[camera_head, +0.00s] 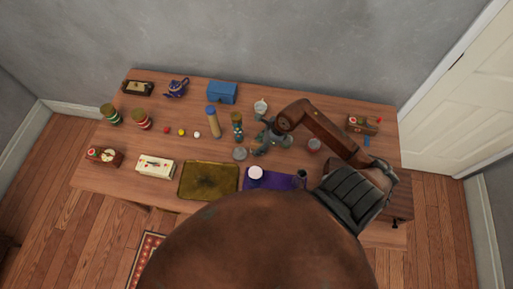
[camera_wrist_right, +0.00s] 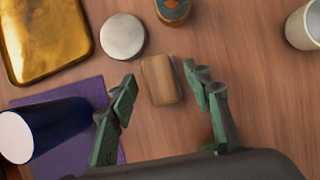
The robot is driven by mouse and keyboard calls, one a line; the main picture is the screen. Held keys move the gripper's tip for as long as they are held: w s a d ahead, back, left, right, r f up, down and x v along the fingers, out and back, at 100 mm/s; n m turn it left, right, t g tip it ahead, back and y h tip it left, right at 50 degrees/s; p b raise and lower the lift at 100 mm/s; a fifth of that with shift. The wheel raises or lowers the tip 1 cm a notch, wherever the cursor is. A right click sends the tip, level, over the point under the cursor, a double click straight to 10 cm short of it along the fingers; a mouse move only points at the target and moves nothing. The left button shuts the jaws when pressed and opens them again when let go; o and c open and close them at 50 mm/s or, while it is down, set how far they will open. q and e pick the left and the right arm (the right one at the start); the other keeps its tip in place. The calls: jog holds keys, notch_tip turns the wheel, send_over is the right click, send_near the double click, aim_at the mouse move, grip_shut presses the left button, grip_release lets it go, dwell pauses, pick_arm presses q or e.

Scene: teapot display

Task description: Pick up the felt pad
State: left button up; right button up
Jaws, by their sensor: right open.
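A small tan, rounded rectangular pad (camera_wrist_right: 162,80) lies flat on the wooden table in the right wrist view; it looks like the felt pad, though its material is hard to tell. My right gripper (camera_wrist_right: 160,76) is open, its green fingers on either side of the pad and apart from it. In the head view my right gripper (camera_head: 259,144) is low over the middle of the table, and the pad cannot be made out there. My left gripper is not in view.
Near the pad are a round grey-white lid (camera_wrist_right: 122,37), a patterned bottle (camera_wrist_right: 172,10), a pale cup (camera_wrist_right: 304,27) and a dark blue cup (camera_wrist_right: 55,125) by a purple cloth (camera_wrist_right: 88,90). A gold tray (camera_head: 208,181) lies to the left.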

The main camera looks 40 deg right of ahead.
jog(key=shift+w+a+f, duration=0.15)
jog(key=shift+w+f, duration=0.05)
jog(key=shift+f, duration=0.15)
grip_shut()
dwell(0.4)
